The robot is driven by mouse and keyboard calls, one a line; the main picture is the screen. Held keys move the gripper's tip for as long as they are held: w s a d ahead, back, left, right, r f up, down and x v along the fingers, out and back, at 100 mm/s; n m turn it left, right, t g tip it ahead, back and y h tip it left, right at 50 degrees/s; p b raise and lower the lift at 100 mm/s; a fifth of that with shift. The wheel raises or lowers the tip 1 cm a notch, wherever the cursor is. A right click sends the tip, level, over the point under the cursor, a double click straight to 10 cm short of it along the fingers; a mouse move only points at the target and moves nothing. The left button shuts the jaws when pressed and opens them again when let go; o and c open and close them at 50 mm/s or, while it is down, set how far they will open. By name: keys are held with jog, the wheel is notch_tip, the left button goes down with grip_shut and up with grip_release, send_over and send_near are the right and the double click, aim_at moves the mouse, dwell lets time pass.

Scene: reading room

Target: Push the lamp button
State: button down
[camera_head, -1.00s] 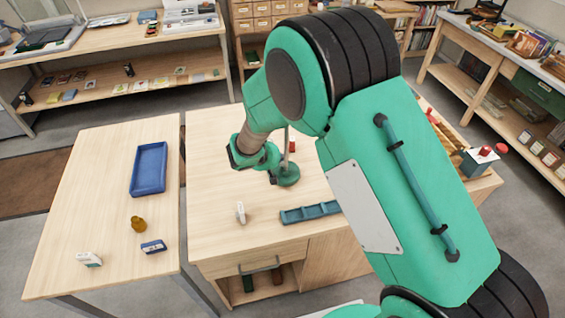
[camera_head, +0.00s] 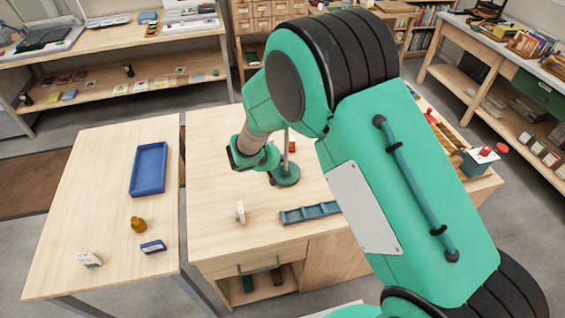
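A green round lamp base (camera_head: 286,175) with a thin upright post (camera_head: 286,142) stands on the middle desk. The upper part of the lamp is hidden behind my arm. I cannot make out a button on the base. A small red thing (camera_head: 292,147) shows just behind the post, partly hidden by my arm. My gripper (camera_head: 243,160) hangs over the desk just left of the lamp base. Its fingers are too small and dark to tell whether they are open or shut, and I cannot tell whether it touches the lamp.
A blue-green tray (camera_head: 310,212) and a small white item (camera_head: 240,212) are near the desk's front. The left table holds a blue tray (camera_head: 149,168), an amber bottle (camera_head: 138,225) and small boxes. A box with a red knob (camera_head: 486,151) is at right. My arm hides much of the desk.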

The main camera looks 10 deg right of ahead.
jog(key=shift+r, duration=0.7)
jog(key=shift+r, duration=0.1)
jog(key=shift+r+p, duration=1.05)
jog(key=shift+r, duration=1.85)
